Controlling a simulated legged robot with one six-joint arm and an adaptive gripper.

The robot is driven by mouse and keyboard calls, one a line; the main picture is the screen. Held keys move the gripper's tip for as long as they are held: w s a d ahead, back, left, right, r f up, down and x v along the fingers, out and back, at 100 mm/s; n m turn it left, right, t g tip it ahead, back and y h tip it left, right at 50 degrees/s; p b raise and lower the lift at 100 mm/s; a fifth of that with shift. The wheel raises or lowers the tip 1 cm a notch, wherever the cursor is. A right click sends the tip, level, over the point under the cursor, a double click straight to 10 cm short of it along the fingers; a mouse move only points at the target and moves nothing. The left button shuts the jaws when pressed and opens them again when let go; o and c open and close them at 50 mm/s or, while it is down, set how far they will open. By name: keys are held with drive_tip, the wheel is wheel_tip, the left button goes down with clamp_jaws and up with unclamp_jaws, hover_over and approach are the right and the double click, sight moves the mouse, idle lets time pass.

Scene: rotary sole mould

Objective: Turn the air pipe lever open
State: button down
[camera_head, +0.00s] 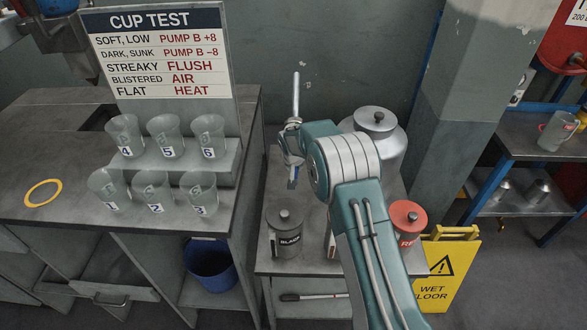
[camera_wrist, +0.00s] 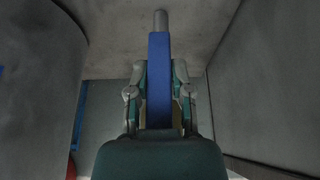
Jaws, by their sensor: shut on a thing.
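My gripper (camera_head: 291,152) is above the small table with the tins, at the middle of the head view. In the wrist view my gripper (camera_wrist: 158,100) has its two fingers closed on either side of a blue bar (camera_wrist: 159,70). A grey round rod (camera_wrist: 160,20) shows at the far end of the bar. In the head view a pale upright rod (camera_head: 296,95) rises above my gripper and a bit of blue (camera_head: 292,180) shows below it. No air pipe lever can be made out for sure. I cannot tell whether the blue bar is that lever.
A black-labelled tin (camera_head: 286,240), a large grey tin (camera_head: 382,145) and a red tin (camera_head: 407,222) stand on the small table. Several numbered cups stand left by the CUP TEST board (camera_head: 163,55). A yellow wet floor sign (camera_head: 450,270) stands right.

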drive_tip(key=shift+f, duration=0.1)
drive_tip(key=c, duration=0.5)
unclamp_jaws()
drive_tip(key=v, duration=1.2)
